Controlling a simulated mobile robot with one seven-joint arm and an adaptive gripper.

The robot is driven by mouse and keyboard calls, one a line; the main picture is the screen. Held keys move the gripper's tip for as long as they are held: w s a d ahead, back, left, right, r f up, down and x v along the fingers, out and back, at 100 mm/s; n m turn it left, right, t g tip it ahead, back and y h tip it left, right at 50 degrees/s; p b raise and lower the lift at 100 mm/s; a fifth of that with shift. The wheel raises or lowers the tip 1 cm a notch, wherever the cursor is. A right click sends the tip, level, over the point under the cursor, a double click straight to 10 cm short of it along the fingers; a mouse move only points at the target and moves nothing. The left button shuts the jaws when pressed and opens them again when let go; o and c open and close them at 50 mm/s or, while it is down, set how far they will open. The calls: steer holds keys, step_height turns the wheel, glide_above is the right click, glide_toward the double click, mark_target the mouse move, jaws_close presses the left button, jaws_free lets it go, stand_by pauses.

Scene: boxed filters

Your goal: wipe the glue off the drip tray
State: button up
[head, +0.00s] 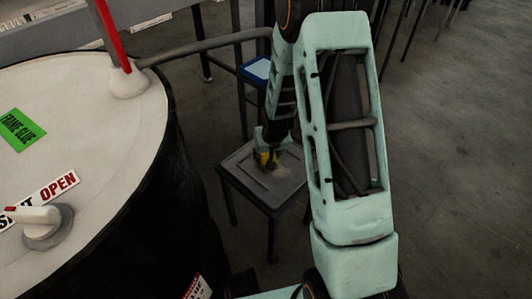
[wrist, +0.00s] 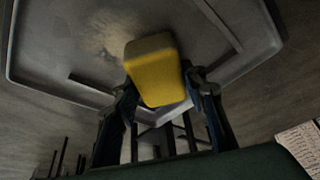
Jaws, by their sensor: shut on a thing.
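The drip tray (head: 240,168) is a grey square tray with a raised rim on a dark stand, in the middle of the head view. It fills the upper part of the wrist view (wrist: 60,88). A pale, dull glue patch (wrist: 112,30) lies on its surface, left of and beyond the sponge in the wrist view. My gripper (head: 266,160) is over the tray and shut on a yellow sponge (wrist: 155,72). The fingers hold the sponge from both sides. I cannot tell whether the sponge touches the tray.
A large drum (head: 110,130) with a pale top, a green label (head: 22,131) and an OPEN sign (head: 58,187) stands to the left. A small stand with a blue-and-white top (head: 257,69) is behind the tray. The floor (head: 460,180) at right is clear.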

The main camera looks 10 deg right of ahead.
mark_target(288, 175)
steer(key=shift+s+d, duration=0.85)
steer(key=shift+s, duration=0.4)
steer(key=shift+s+d, duration=0.85)
steer(key=shift+s, duration=0.45)
steer(key=shift+s+d, duration=0.85)
steer(key=shift+s, duration=0.4)
steer(key=shift+s+d+f, duration=0.1)
steer(key=shift+s+f, duration=0.1)
steer(key=shift+s, duration=0.05)
steer(key=shift+w+a+r+b, duration=0.1)
steer(key=shift+w+a, duration=0.6)
steer(key=shift+w, duration=0.35)
steer(key=shift+w+a+r+b, duration=0.15)
steer(key=shift+w+a, duration=0.5)
steer(key=shift+w, duration=0.4)
steer(key=shift+w+a+f+b, duration=0.1)
steer(key=shift+w+a, duration=0.6)
steer(key=shift+w, duration=0.35)
steer(key=shift+c, duration=0.4)
steer(key=shift+w+a, duration=0.5)
steer(key=shift+w, duration=0.25)
steer(key=shift+w+a, duration=0.5)
steer(key=shift+w, duration=0.2)
step_height(288, 175, up, 4)
steer(key=p, duration=0.3)
steer(key=shift+r+p, duration=0.6)
steer(key=shift+r, duration=0.35)
